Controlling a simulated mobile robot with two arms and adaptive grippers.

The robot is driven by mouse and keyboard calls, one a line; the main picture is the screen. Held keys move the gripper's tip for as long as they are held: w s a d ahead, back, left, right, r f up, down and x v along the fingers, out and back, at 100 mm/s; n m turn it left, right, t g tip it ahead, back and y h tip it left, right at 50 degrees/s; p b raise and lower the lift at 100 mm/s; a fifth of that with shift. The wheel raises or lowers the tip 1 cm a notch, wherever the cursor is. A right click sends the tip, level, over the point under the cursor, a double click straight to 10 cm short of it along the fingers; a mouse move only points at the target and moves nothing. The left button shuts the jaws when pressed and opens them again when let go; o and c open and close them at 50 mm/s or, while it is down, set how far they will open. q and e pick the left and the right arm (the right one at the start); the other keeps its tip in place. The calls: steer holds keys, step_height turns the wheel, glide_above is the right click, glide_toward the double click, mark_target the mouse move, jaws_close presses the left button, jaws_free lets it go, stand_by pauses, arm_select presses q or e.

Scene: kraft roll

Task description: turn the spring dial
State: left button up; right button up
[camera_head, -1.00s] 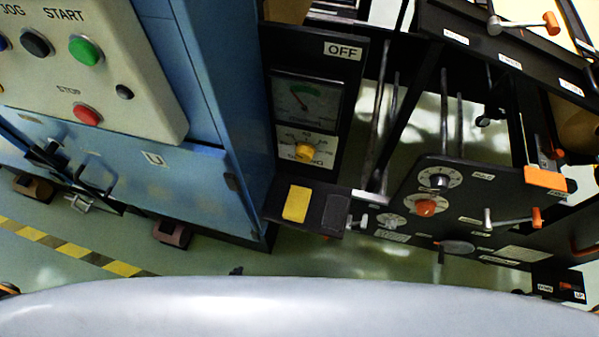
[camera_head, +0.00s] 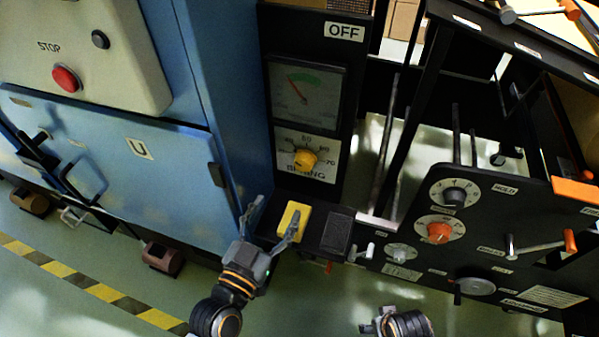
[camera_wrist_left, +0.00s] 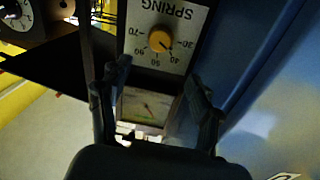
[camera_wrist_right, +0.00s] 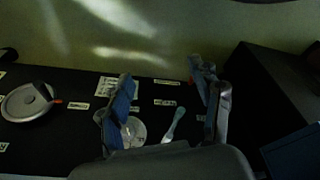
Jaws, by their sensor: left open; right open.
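The spring dial (camera_head: 305,158) is a yellow knob on a white scale plate marked SPRING, on the black panel below a gauge. It also shows in the left wrist view (camera_wrist_left: 161,41), upside down, beyond the fingertips. My left gripper (camera_head: 273,212) is open and empty, below and left of the dial and apart from it, with its fingers spread in front of the yellow pad. It also shows in the left wrist view (camera_wrist_left: 157,78). My right gripper (camera_wrist_right: 162,78) is open and empty, in front of the black control panel; in the head view only part of it shows at the bottom.
A gauge (camera_head: 306,97) with a green band sits above the dial under an OFF label. A yellow pad (camera_head: 294,219) is on a black ledge below. A blue cabinet (camera_head: 110,155) stands left. A black panel (camera_head: 478,240) with an orange knob (camera_head: 438,232) and levers stands right.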

mark_target(301, 166)
arm_select(q)
steer(key=b+x, duration=0.1)
steer(key=x, duration=1)
steer(key=shift+w, duration=0.2)
steer(key=shift+w+d, duration=0.3)
steer(key=shift+w, duration=0.35)
arm_select(e)
steer(key=shift+w+r, duration=0.2)
steer(key=shift+r, duration=0.9)
steer(key=shift+w+r, duration=0.2)
steer(key=shift+r, duration=0.9)
arm_select(q)
steer(key=shift+c, duration=0.4)
steer(key=c, duration=1.1)
